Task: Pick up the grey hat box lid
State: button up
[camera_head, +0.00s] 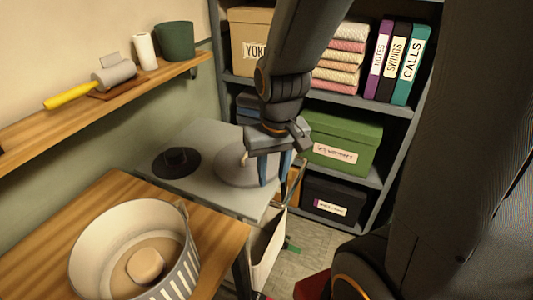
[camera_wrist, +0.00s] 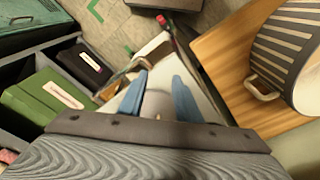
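The grey hat box lid (camera_head: 232,166) is a flat round disc lying on the grey table (camera_head: 205,193), partly hidden behind my gripper. My gripper (camera_head: 272,185) points down with its two blue fingers apart, over or just in front of the lid's right side. I cannot tell the exact height between them. In the wrist view my gripper (camera_wrist: 158,85) has the fingers spread, with part of the pale grey lid (camera_wrist: 157,104) between them. Nothing is visibly clamped.
A striped pot (camera_head: 170,285) stands on the wooden table (camera_head: 105,200) in front. A shelf with a green box (camera_head: 343,140) and binders (camera_head: 395,60) is behind. A wall shelf (camera_head: 60,128) is at left.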

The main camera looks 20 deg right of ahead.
jog(key=w+d+f+m, duration=0.15)
jog(key=w+m, duration=0.25)
jog(key=w, duration=0.7)
jog(key=w+f+m, duration=0.2)
jog(key=w+m, duration=0.2)
jog(key=w, duration=0.8)
jog(key=p, duration=0.2)
send_over(249, 161)
jog(key=shift+t, duration=0.3)
notch_tip(249, 161, down, 7)
jog(key=shift+r, duration=0.2)
jog(key=shift+w+f, duration=0.2)
jog(key=shift+f, duration=0.35)
jog(key=shift+c, duration=0.3)
grip_shut()
